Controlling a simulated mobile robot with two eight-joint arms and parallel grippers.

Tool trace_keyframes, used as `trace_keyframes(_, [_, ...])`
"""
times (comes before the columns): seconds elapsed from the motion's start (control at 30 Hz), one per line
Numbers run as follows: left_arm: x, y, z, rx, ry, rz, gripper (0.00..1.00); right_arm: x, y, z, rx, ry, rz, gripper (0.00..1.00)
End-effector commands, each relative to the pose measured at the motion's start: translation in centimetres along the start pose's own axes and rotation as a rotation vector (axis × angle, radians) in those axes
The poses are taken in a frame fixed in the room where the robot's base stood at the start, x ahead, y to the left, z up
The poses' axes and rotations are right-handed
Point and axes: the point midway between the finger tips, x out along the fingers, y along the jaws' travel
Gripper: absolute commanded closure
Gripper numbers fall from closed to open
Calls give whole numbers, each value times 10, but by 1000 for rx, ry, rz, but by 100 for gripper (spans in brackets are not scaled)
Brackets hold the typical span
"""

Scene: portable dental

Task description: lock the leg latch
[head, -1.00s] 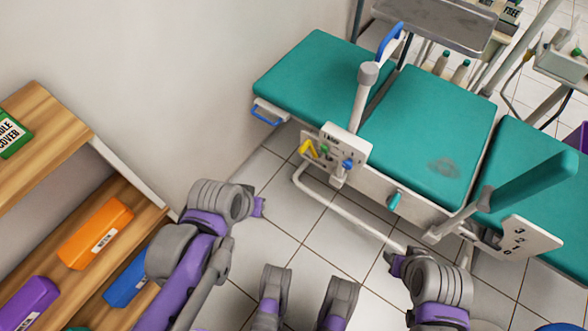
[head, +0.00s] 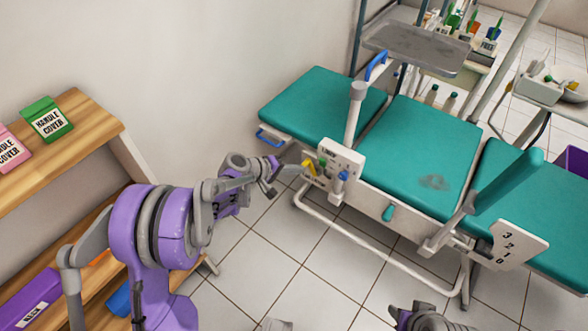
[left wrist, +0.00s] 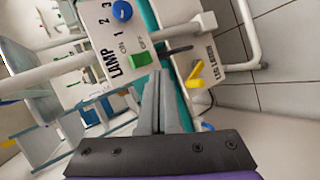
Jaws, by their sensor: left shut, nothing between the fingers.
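The leg latch is a yellow lever (head: 309,168) on the left side of a white control panel (head: 340,158) on the side of the teal dental chair. In the left wrist view the yellow lever (left wrist: 196,76) sits right of my fingertips, beside a small label. My left gripper (head: 273,176) is just left of the lever in the head view, apart from it as far as I can see. In the left wrist view its fingers (left wrist: 160,80) are together and empty, pointing at the panel. Part of my right gripper (head: 408,315) shows at the bottom edge; its fingers are unclear.
Near the lever are a green switch (left wrist: 139,60) and a blue lamp knob (left wrist: 122,12). A teal handle (head: 388,213) sticks out below the seat. A white tube frame (head: 350,233) runs under the chair. A wooden shelf (head: 85,128) stands left. The floor between is clear.

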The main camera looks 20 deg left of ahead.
Motion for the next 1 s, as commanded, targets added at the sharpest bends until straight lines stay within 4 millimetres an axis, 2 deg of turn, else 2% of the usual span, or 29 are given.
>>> trace_keyframes(0.03, [11, -12, -17, -38, 11, 45, 100, 0, 0, 0, 0, 0, 0, 50])
trace_keyframes(0.1, [23, -25, -36, -91, 23, 112, 100, 0, 0, 0, 0, 0, 0, 50])
trace_keyframes(0.3, [46, -76, -80, -233, 61, 310, 100, 0, 0, 0, 0, 0, 0, 50])
trace_keyframes(0.43, [51, -116, -100, -318, 86, 439, 100, -1, 0, 0, 0, 0, 0, 50])
trace_keyframes(0.6, [48, -162, -112, -401, 111, 577, 100, -1, 0, 0, 0, 0, 0, 50])
trace_keyframes(0.7, [45, -179, -115, -429, 120, 627, 100, -1, 0, 0, 0, 0, 0, 50])
trace_keyframes(0.8, [44, -186, -116, -443, 124, 653, 100, -1, 0, 0, 0, 0, 0, 50])
trace_keyframes(1.0, [57, -179, -119, -447, 123, 660, 100, 1, 0, 0, 0, -1, 0, 50])
